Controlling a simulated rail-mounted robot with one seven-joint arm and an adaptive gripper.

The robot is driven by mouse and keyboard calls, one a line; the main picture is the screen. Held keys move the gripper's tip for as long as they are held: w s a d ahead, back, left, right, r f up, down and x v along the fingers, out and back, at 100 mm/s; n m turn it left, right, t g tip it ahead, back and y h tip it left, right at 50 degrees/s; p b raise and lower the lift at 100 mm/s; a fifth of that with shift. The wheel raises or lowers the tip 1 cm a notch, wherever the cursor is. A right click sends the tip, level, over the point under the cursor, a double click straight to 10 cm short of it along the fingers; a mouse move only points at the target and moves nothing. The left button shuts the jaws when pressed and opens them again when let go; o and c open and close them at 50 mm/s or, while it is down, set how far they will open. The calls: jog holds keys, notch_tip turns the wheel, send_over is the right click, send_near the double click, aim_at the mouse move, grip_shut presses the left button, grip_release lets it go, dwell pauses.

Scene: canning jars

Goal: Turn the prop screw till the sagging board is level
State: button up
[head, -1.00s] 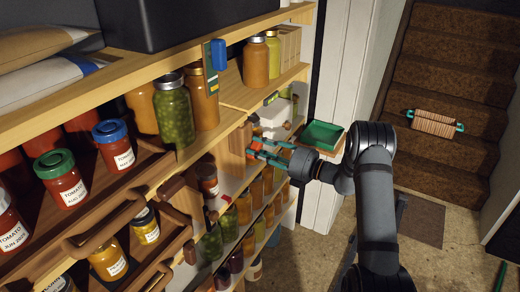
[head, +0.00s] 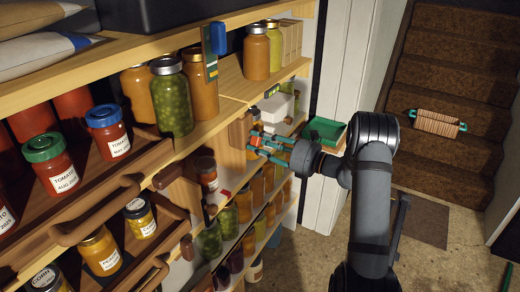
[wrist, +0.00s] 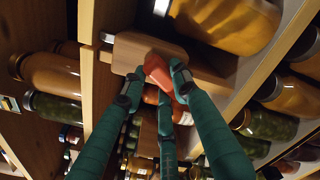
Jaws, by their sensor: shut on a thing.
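The shelf board (head: 236,84) under the green-filled and orange jars runs along the upper shelving; whether it is level is hard to tell. A wooden block (head: 237,133) stands below its front edge, and shows in the wrist view (wrist: 130,52). A red-orange knob (wrist: 156,70), which looks like the prop screw's handle, sits against that block. My gripper (wrist: 160,85) has its teal fingers closed around the knob; in the head view the gripper (head: 257,143) is small below the board. The screw's shaft is hidden.
A green-filled jar (head: 171,97) and orange jars stand on the board near its front edge. More jars crowd the shelves below. The floor (head: 310,262) to the right is open.

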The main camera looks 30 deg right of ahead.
jog(key=n+b, duration=0.3)
jog(key=shift+f, duration=0.3)
jog(key=shift+s+a+r+n+b, duration=0.1)
jog(key=shift+n+b, duration=0.9)
jog(key=shift+b, duration=0.15)
jog(key=shift+r, duration=0.1)
jog(key=o, duration=1.2)
jog(key=shift+c, duration=0.2)
jog(key=v, duration=1.2)
